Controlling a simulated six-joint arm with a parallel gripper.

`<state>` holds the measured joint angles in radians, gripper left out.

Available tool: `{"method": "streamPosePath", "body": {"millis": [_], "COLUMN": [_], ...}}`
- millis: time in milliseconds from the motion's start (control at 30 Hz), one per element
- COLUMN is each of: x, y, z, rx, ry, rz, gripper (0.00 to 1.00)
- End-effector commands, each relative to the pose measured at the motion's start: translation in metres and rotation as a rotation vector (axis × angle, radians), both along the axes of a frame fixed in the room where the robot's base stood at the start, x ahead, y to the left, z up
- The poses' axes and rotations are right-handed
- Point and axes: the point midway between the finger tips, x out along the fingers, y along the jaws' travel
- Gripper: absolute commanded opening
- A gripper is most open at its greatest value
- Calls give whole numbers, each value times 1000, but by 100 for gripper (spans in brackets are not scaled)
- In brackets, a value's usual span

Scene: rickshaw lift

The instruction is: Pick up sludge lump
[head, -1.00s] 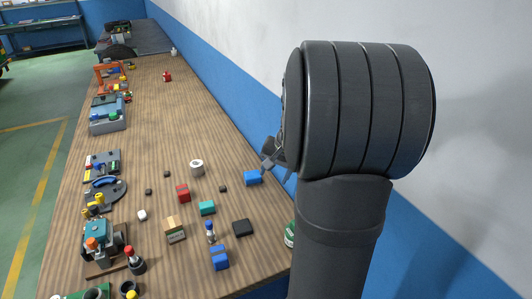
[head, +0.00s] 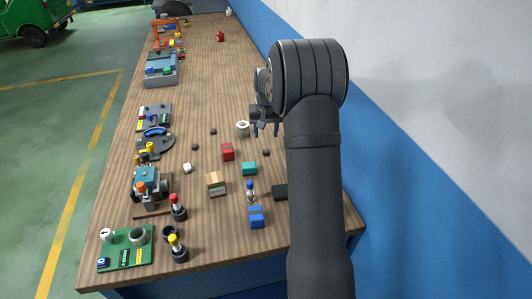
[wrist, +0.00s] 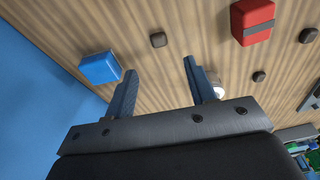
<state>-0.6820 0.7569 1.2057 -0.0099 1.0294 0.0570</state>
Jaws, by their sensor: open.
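Several small dark lumps lie on the wooden table, and I cannot tell which one is the sludge lump. In the head view one lump (head: 266,153) lies below my gripper in the picture, and two others (head: 213,131) (head: 195,147) lie further left. My gripper (head: 265,129) is open and empty above the table. In the wrist view a dark lump (wrist: 157,40) shows beyond the gap between my open fingertips (wrist: 160,67), apart from them. Two more lumps (wrist: 259,76) (wrist: 308,35) show to the right.
A white cylinder (head: 243,129) stands close to my gripper, partly behind a finger in the wrist view. A red block (head: 228,152) and teal block (head: 249,169) are nearby. The blue-white wall borders the table's right edge.

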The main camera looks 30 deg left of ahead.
Motion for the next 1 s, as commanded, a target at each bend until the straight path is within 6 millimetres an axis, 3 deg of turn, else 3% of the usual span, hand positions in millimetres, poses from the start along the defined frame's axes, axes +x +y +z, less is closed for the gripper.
{"method": "streamPosePath", "body": {"millis": [100, 467, 733, 967, 1000], "x": [2, 5, 9, 10, 10], "y": [1, 3, 4, 5, 5], "z": [-22, -47, -86, -89, -89], "rx": [-2, -1, -1, 1, 1], "ry": [3, 2, 2, -1, -1], "rz": [-1, -1, -1, -2, -2], "gripper": [50, 50, 50, 50, 47]}}
